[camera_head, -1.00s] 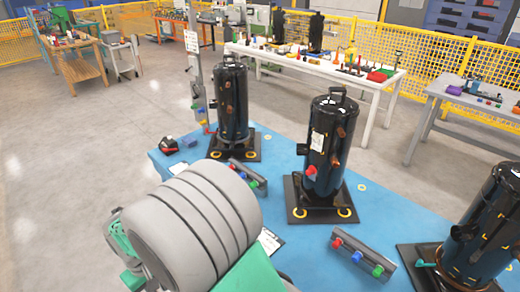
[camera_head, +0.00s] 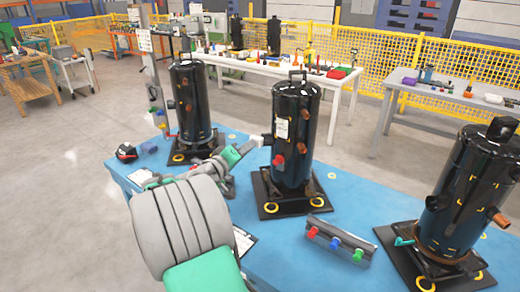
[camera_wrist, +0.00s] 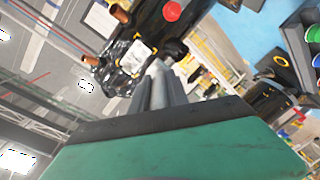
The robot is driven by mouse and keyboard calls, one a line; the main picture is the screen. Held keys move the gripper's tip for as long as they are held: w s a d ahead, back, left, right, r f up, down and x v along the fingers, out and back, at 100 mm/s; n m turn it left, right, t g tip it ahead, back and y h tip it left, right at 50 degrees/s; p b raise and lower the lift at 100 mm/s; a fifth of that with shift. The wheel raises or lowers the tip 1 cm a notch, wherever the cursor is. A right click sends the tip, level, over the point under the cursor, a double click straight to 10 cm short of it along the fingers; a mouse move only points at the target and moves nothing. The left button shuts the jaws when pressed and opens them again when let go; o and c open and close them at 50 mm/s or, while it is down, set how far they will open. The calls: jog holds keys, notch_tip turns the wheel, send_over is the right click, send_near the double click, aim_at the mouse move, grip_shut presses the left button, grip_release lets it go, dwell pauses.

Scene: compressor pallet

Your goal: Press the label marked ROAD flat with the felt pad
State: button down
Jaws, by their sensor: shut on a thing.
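The middle black compressor (camera_head: 293,150) stands upright on the blue pallet, with a white label (camera_head: 282,128) on its upper front. The label also shows in the wrist view (camera_wrist: 134,57); its print is too small to read, so I cannot tell if it says ROAD, or if it lies flat. My gripper (camera_head: 247,147) is left of this compressor, near its side stub and label height. It is shut on a small pale piece (camera_head: 257,141), seemingly the felt pad, mostly hidden in the wrist view behind the grey fingers (camera_wrist: 160,88). I see no clear contact with the label.
Other black compressors stand at the left (camera_head: 190,105) and right (camera_head: 465,190). A grey rail with red, blue and green knobs (camera_head: 340,240) lies on the blue pallet (camera_head: 300,262) in front. Copper stubs (camera_head: 309,113) stick out from the middle compressor. A white bench (camera_head: 280,67) stands behind.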

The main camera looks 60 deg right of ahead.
jog(key=s+d+r+m+g+p, duration=0.1)
jog(key=s+d+r, duration=0.2)
jog(key=d, duration=0.3)
jog(key=shift+s+g+h, duration=0.3)
jog(key=shift+s+h, duration=0.1)
jog(key=shift+s, duration=0.4)
jog(key=shift+d+r, duration=0.1)
jog(key=shift+d, duration=0.2)
dwell(0.5)
jog(key=a, duration=0.1)
jog(key=a+b, duration=0.1)
jog(key=a, duration=0.1)
jog(key=shift+w+a, duration=0.2)
jog(key=shift+w, duration=0.05)
dwell(0.3)
